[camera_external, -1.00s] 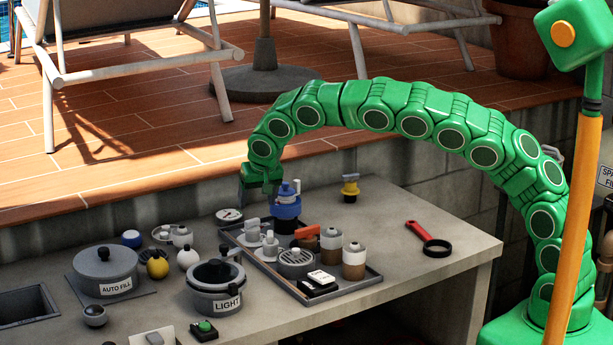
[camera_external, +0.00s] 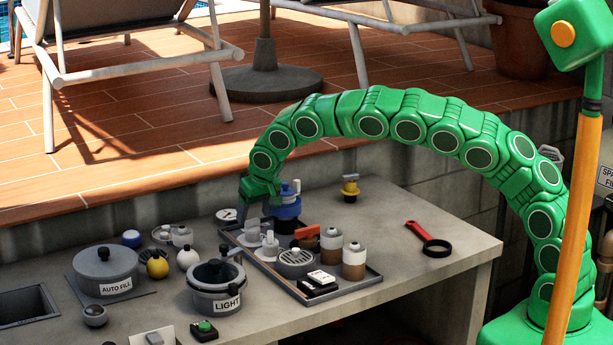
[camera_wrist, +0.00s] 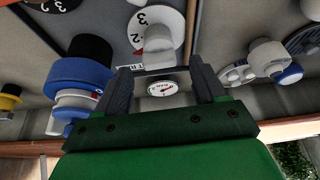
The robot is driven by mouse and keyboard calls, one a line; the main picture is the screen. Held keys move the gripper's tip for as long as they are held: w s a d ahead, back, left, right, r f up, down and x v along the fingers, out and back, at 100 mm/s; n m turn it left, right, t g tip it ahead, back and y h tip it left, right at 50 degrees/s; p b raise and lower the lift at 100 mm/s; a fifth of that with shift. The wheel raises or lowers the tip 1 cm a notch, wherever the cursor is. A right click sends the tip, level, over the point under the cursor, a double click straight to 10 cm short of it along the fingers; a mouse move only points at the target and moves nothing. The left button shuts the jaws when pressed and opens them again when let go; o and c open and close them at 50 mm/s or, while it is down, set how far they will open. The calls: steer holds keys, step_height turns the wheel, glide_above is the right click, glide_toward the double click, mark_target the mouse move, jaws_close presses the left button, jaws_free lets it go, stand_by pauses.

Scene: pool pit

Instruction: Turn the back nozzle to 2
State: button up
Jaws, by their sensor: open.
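The back nozzle (camera_external: 252,230) is a pale knob at the back left of the dark tray, just in front of my gripper. In the wrist view, the nozzle (camera_wrist: 157,42) stands on a white dial (camera_wrist: 172,18) marked with 2 and 3, just beyond my fingertips. Its exact setting is unclear. My gripper (camera_external: 260,212) is open and empty, pointing down beside the blue valve (camera_external: 286,207). In the wrist view, its two fingers (camera_wrist: 160,69) are wide apart, and neither clearly touches the nozzle. A second pale nozzle (camera_external: 270,246) stands farther forward on the tray.
A round gauge (camera_external: 228,215) is left of the tray; it also shows between my fingers in the wrist view (camera_wrist: 162,87). The blue valve is close on the gripper's right. Brown-and-white jars (camera_external: 354,261) stand on the tray.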

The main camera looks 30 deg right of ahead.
mark_target(255, 224)
steer(key=shift+x, duration=1.1)
steer(key=c, duration=1.1)
steer(key=shift+o, duration=0.2)
steer(key=shift+m, duration=0.3)
steer(key=o, duration=1.1)
steer(key=shift+c, duration=0.2)
